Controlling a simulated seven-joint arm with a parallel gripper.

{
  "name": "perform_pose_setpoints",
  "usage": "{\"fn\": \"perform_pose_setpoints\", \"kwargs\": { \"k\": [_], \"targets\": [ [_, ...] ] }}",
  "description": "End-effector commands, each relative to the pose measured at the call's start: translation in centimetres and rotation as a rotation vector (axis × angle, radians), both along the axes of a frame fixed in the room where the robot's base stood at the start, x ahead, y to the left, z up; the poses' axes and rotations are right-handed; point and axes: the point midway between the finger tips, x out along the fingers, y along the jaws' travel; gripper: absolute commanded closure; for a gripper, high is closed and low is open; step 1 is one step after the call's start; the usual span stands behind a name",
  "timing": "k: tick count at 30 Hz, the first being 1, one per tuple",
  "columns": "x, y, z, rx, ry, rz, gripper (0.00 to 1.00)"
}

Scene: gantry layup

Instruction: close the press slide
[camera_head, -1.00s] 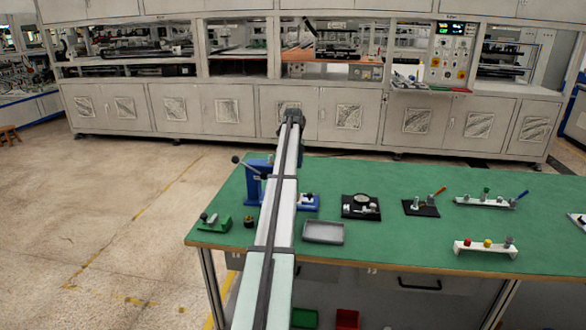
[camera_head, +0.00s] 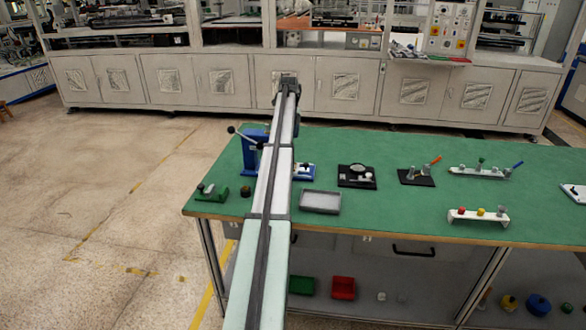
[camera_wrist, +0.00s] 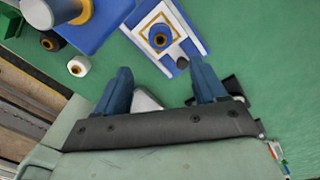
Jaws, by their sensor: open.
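The blue press (camera_head: 252,152) stands at the left part of the green bench, with a lever on top. My arm partly hides it. Its slide (camera_head: 304,172), a blue and white plate, shows just right of the arm. In the wrist view the slide (camera_wrist: 152,32) has a yellow square outline, a round dark-centred spot and a grey knob (camera_wrist: 181,61). The blue press body (camera_wrist: 100,22) is at upper left there. My gripper (camera_wrist: 160,66) is open, its two blue fingers spread below the slide in the picture, with nothing held. I cannot tell its height above the bench.
A grey tray (camera_head: 320,202) lies near the bench's front edge; part of it shows between my fingers. A green fixture (camera_head: 211,193) and a small dark round part (camera_head: 246,191) are at left. A black fixture (camera_head: 357,177) is right of the slide. Bare green bench lies around them.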

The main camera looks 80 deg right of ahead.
Motion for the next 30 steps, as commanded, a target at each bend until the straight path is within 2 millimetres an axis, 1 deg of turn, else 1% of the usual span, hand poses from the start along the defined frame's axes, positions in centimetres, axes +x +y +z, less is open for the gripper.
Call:
{"fn": "perform_pose_setpoints", "kwargs": {
  "k": [1,5,8,11,15,21,22,25,28,30],
  "targets": [
    [0.0,0.0,0.0,0.000,-0.001,0.000,0.34],
    [-1.1,0.0,-0.5,0.005,-0.033,0.012,0.46],
    [-3.2,0.2,-1.6,0.012,-0.104,0.042,0.56],
    [-6.3,0.4,-2.8,0.007,-0.214,0.089,0.65],
    [-11.0,0.9,-4.2,-0.031,-0.391,0.162,0.79],
    [-17.3,1.8,-5.0,-0.143,-0.611,0.245,0.98],
    [-18.0,2.0,-5.0,-0.161,-0.636,0.255,1.00],
    [-20.3,2.4,-5.0,-0.217,-0.705,0.280,1.00],
    [-21.7,2.7,-4.9,-0.259,-0.749,0.298,1.00],
    [-22.2,2.8,-4.9,-0.277,-0.767,0.305,1.00]
  ]
}}
